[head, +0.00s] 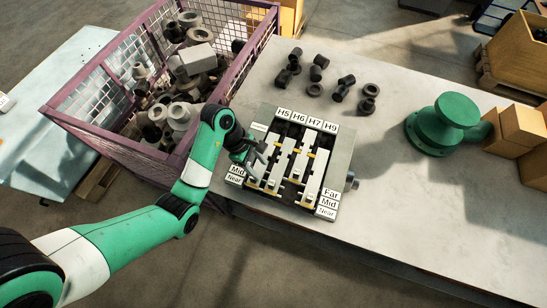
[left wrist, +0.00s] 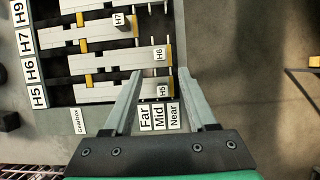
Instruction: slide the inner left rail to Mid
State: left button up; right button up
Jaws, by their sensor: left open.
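The gearbox (head: 338,160) lies on the bench with pale rails side by side, labelled H5, H6, H7 and H9. I take the H6 rail (left wrist: 122,59), second from the left in the head view, as the inner left rail. In the left wrist view its tagged end lies toward the Near side, almost level with the H5 rail (left wrist: 100,93); the H7 rail (left wrist: 100,30) ends farther back. My left gripper (left wrist: 160,74) is open and empty, its fingers apart around the tagged ends of H5 and H6. Contact cannot be told. My right gripper is not in view.
Far, Mid and Near labels (left wrist: 158,117) stand beside the H5 rail. A purple mesh crate (head: 150,165) of parts stands left of the bench. Several dark fittings (head: 345,86) lie behind the gearbox. A green flanged part (head: 440,122) and cardboard boxes (head: 523,126) stand right.

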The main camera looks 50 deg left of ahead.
aim_at(271, 182)
pick_arm(q)
jog(key=b+x, duration=0.3)
jog(key=x, duration=0.8)
jog(key=shift+f, duration=0.15)
grip_shut()
dwell(0.9)
jog(key=shift+w, duration=0.1)
